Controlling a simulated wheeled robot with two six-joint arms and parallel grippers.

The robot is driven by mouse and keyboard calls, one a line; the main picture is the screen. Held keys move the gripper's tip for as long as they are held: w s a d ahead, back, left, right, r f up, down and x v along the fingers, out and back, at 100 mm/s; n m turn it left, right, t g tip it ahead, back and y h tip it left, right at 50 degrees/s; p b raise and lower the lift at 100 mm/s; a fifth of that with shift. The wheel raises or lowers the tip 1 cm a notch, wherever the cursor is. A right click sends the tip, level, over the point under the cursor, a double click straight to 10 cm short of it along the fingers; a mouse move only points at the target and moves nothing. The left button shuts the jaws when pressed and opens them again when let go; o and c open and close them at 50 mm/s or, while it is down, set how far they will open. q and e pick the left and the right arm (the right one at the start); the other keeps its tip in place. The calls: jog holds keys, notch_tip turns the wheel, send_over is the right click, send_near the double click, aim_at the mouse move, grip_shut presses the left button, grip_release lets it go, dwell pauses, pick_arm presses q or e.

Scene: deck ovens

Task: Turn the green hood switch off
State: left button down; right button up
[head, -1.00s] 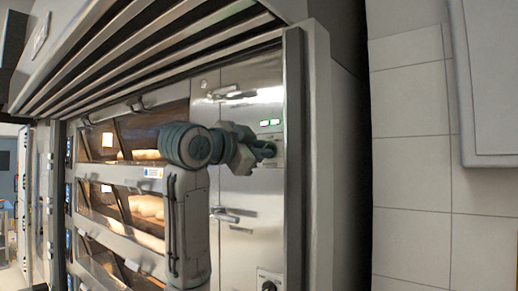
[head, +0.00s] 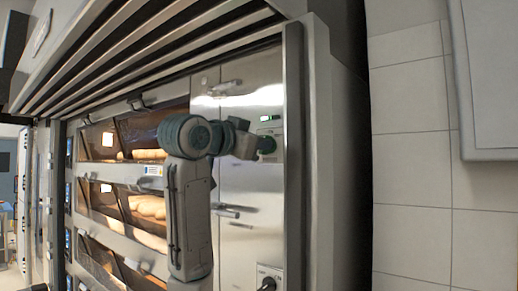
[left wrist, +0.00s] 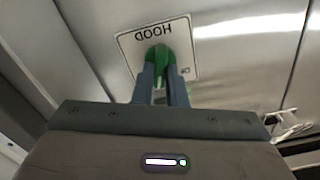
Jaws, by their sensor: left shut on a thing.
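The green hood switch (head: 267,145) is on a small light plate on the steel panel right of the ovens. In the left wrist view the green switch (left wrist: 159,54) sits on a plate marked HOOD, which appears upside down. My left gripper (head: 259,146) reaches it from the left. In the left wrist view the two fingers of my left gripper (left wrist: 160,72) are shut on the switch, one on each side. The fingers hide part of the switch and the plate's lower markings. My right gripper is in neither view.
Green-lit indicators (head: 269,118) are just above the switch. A second plate with a dark knob (head: 268,284) is lower on the panel. Metal handles (head: 226,210) stick out at left. A steel post (head: 294,160) stands close on the right, and the slatted hood (head: 150,50) hangs above.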

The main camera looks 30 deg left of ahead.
pick_arm(q)
jog(key=n+b, duration=0.4)
jog(key=n, duration=0.2)
jog(key=n+b, duration=0.4)
jog(key=n, duration=0.2)
jog(key=shift+a+f+n, duration=0.15)
jog(key=shift+a+n, duration=0.05)
jog(key=shift+n, duration=0.2)
dwell(0.3)
jog(key=c, duration=1.5)
grip_release()
jog(key=shift+o, duration=0.2)
jog(key=shift+s, duration=0.1)
